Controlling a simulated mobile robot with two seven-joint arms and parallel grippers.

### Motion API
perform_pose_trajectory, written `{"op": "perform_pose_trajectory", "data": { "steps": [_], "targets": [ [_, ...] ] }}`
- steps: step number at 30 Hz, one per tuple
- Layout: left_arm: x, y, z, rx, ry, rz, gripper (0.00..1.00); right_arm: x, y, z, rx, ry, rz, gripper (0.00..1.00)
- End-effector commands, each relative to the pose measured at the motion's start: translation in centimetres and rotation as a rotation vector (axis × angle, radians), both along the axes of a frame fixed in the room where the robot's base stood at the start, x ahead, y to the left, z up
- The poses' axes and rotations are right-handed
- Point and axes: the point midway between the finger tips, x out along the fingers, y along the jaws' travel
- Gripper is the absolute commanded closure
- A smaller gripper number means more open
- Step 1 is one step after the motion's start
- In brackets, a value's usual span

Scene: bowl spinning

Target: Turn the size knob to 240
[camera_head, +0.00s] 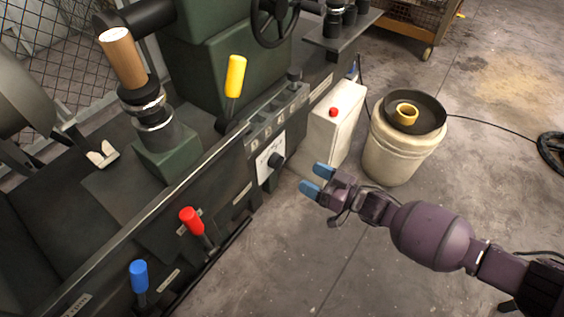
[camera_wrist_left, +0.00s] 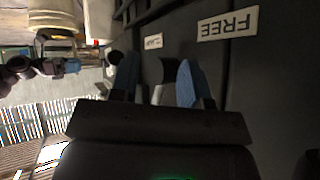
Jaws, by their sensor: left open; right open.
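The size knob (camera_head: 276,160) is a small black knob on a white dial plate (camera_head: 266,151) with dark markings, on the machine's front panel. The numbers on the dial are too small to read. My right gripper (camera_head: 315,179), with blue fingertips, is open and empty. In the head view it appears just right of the knob, apart from it, pointing towards the machine. My left gripper (camera_wrist_left: 157,78) shows only in the left wrist view. It is open close to the dark machine front, with a dark rounded part showing between its fingers; I cannot tell what that part is.
Yellow (camera_head: 235,76), red (camera_head: 191,220) and blue (camera_head: 139,275) levers stand out from the machine. A white box with a red button (camera_head: 333,112) and a pale bucket (camera_head: 397,150) stand beyond the right gripper.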

Motion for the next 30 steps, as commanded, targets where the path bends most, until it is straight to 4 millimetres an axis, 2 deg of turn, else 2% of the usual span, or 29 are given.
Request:
{"op": "perform_pose_trajectory", "data": {
  "steps": [9, 15, 21, 30],
  "targets": [
    [0.3, -0.3, -0.2, 0.013, -0.012, -0.021, 0.57, 2.7, 4.7, -0.4, 0.001, 0.004, 0.001, 0.3],
    [0.9, -0.5, -0.1, 0.02, -0.027, -0.036, 0.57, 4.1, 6.9, -0.4, 0.0, 0.004, 0.0, 0.3],
    [1.2, -0.6, 0.1, 0.025, -0.036, -0.044, 0.57, 4.8, 8.0, -0.2, 0.0, 0.001, 0.0, 0.3],
    [1.0, -0.5, 0.1, 0.027, -0.034, -0.045, 0.57, 4.9, 8.1, 0.0, 0.0, 0.0, 0.0, 0.3]
  ]
}}
